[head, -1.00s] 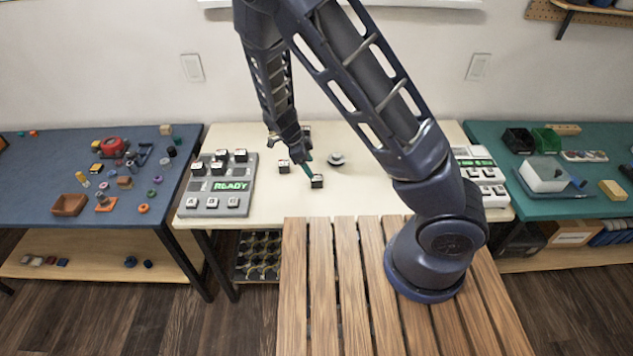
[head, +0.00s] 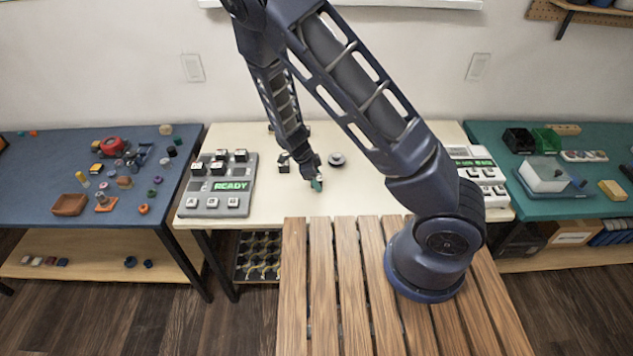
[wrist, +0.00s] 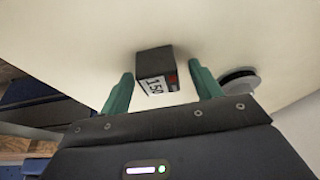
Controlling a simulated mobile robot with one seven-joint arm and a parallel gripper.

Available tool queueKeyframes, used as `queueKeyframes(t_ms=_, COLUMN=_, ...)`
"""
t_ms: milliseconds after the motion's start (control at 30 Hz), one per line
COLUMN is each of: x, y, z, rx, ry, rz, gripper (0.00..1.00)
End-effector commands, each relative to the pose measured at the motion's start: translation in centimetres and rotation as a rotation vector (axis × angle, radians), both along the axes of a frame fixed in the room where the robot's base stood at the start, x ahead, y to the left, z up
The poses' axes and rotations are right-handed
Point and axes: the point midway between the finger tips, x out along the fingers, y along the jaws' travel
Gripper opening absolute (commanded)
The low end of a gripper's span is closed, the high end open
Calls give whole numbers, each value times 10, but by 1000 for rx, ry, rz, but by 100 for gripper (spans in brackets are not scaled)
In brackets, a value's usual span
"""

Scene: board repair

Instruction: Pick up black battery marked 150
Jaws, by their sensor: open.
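In the wrist view, a black block-shaped battery (wrist: 154,63) stands on the white table, with a white label reading 150 and a small red mark. My gripper (wrist: 160,92) is open, its two green fingers on either side of the battery's near part, with gaps showing; whether they touch it I cannot tell. In the head view, my gripper (head: 317,184) is low over the middle of the white table (head: 370,190), and it hides the battery there. Another dark block (head: 283,163) is just left of the gripper.
A grey panel (head: 209,211) with a green READY display and several blocks stands at the left of the white table. A round grey knob-like piece (head: 337,159) is behind and right of my gripper. A second light panel (head: 492,187) is at the right. Table space between is clear.

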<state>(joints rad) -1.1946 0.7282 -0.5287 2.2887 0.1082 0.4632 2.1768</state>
Motion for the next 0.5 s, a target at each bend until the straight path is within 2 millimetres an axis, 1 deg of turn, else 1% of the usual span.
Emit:
queueKeyframes(t_ms=33, x=0, y=0, z=0, rx=0, ry=0, rz=0, gripper=58)
queueKeyframes(t_ms=167, x=0, y=0, z=0, rx=0, ry=0, rz=0, gripper=32)
queueKeyframes(t_ms=200, x=0, y=0, z=0, rx=0, ry=0, rz=0, gripper=24)
queueKeyframes(t_ms=267, x=0, y=0, z=0, rx=0, ry=0, rz=0, gripper=13)
queueKeyframes(t_ms=500, x=0, y=0, z=1, rx=0, ry=0, rz=0, gripper=13)
